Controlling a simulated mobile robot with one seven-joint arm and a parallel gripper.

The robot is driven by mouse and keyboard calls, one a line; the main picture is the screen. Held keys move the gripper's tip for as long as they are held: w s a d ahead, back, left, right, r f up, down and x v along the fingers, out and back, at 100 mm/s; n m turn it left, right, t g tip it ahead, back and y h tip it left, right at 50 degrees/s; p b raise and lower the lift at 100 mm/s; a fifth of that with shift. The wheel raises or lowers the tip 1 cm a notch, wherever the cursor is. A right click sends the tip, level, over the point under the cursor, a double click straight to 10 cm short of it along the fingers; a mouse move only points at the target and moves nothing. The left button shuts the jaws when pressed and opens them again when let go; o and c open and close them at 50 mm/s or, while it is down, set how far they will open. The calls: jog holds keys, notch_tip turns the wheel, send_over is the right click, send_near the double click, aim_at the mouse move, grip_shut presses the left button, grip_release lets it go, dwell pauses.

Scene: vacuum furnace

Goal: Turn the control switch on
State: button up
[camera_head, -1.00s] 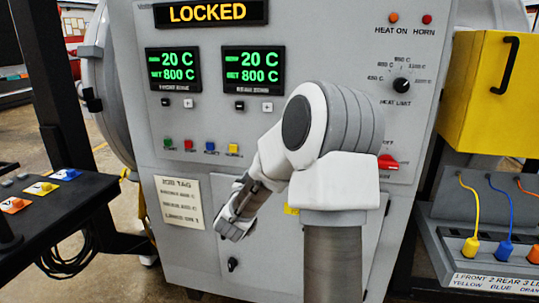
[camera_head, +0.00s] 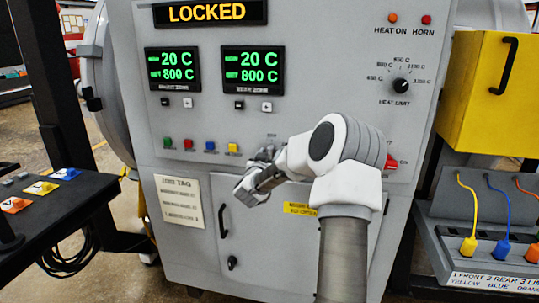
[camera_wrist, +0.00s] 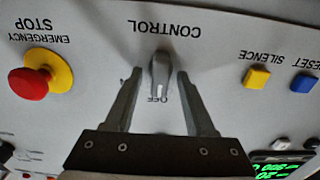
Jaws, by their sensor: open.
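The control switch (camera_wrist: 160,72) is a grey rotary knob on the grey panel, under the CONTROL label. In the wrist view it appears upside down, and its white pointer mark is at the OFF label. My gripper (camera_wrist: 160,66) is open, with one finger on each side of the knob. Whether either finger touches it I cannot tell. In the head view my arm is up against the cabinet front, right of the yellow button, and the switch is largely hidden there.
The wrist view shows a red emergency stop (camera_wrist: 36,80) on a yellow base, a yellow silence button (camera_wrist: 257,78) and a blue reset button (camera_wrist: 303,83). The display (camera_head: 210,12) reads LOCKED.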

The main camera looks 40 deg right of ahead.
grip_shut()
